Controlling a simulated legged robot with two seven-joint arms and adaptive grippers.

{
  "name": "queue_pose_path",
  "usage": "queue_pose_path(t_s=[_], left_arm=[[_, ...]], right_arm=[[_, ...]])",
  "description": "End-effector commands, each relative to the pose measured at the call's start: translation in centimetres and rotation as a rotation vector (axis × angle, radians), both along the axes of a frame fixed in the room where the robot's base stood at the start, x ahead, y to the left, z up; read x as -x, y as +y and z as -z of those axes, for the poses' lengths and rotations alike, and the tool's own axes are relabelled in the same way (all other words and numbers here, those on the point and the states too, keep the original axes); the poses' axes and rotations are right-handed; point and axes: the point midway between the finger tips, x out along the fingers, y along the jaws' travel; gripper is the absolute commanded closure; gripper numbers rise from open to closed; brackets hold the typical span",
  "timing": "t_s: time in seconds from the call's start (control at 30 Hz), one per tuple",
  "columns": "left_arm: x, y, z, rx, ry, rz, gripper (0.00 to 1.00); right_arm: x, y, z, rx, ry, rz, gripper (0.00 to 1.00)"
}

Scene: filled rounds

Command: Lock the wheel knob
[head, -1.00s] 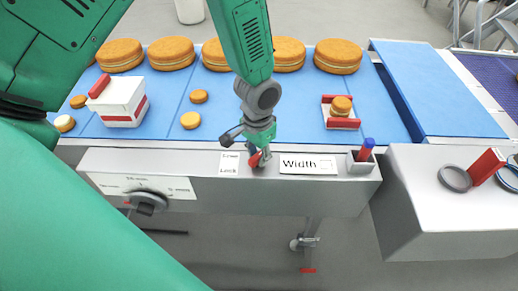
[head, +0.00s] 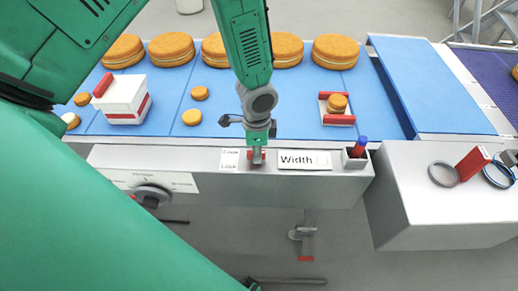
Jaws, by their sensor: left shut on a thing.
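My left gripper (head: 257,143) points down at the front ledge of the conveyor and is shut on a small red knob (head: 256,156). Most of the knob is hidden by the fingers. A white label (head: 230,160) with two lines of small print, the lower seeming to read "Lock", lies just left of it. A dark round dial (head: 150,196) with a printed scale sits on the ledge's front face, lower left. My right gripper is not in view.
A "Width" plate (head: 304,160) and a small holder with a blue-topped red item (head: 358,148) stand right of the gripper. Behind are the blue belt (head: 270,115) with several round filled cakes and a white-and-red box (head: 123,100). A grey side table (head: 430,210) holds rings.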

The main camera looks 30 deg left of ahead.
Motion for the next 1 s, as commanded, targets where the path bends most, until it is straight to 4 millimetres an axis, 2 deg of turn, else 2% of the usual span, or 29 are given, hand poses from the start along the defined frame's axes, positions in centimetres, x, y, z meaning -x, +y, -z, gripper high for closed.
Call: queue_pose_path(t_s=[0.67, 0.7, 0.73, 1.0], left_arm=[[0.11, 0.47, -0.03, -0.006, 0.004, 0.053, 1.00], [0.09, 0.48, -0.03, -0.006, 0.004, 0.053, 0.68], [0.08, 0.46, -0.03, -0.006, 0.004, 0.053, 0.62], [-0.14, 0.17, 0.00, -0.003, 0.001, 0.053, 0.62]], right_arm=[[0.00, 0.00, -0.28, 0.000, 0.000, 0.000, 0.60], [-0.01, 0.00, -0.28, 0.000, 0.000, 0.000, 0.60], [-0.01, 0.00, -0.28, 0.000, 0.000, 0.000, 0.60], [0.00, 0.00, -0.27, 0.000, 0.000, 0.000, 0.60]])
